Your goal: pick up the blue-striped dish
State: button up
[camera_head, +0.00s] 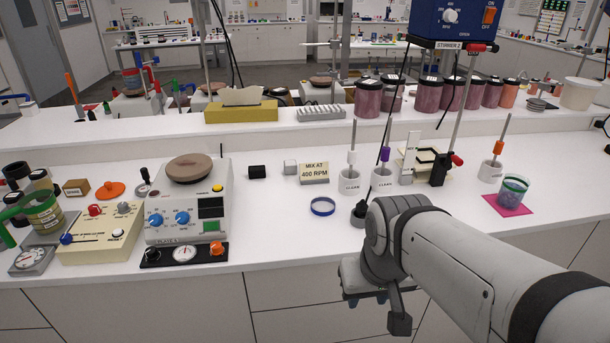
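A shallow round dish with a blue band (322,206) lies on the white bench, in front of the "MIX AT 400 RPM" sign. It looks empty, with white bench colour inside the band. My gripper (374,304) is at the lower middle, in front of the bench edge and nearer the camera than the dish. It is apart from the dish, below and right of it in the picture. Its fingers are partly hidden by my wrist, so its opening is unclear. Nothing shows held in it.
A hotplate (189,195) stands left of the dish. The sign (313,172) and cups with upright tools (349,181) stand behind it. A small black object (358,214) is close on its right. A jar (513,190) stands on a pink mat. Bench left of the dish is clear.

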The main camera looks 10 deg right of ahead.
aim_at(322, 206)
jog(key=i, duration=0.9)
jog(key=u, duration=0.05)
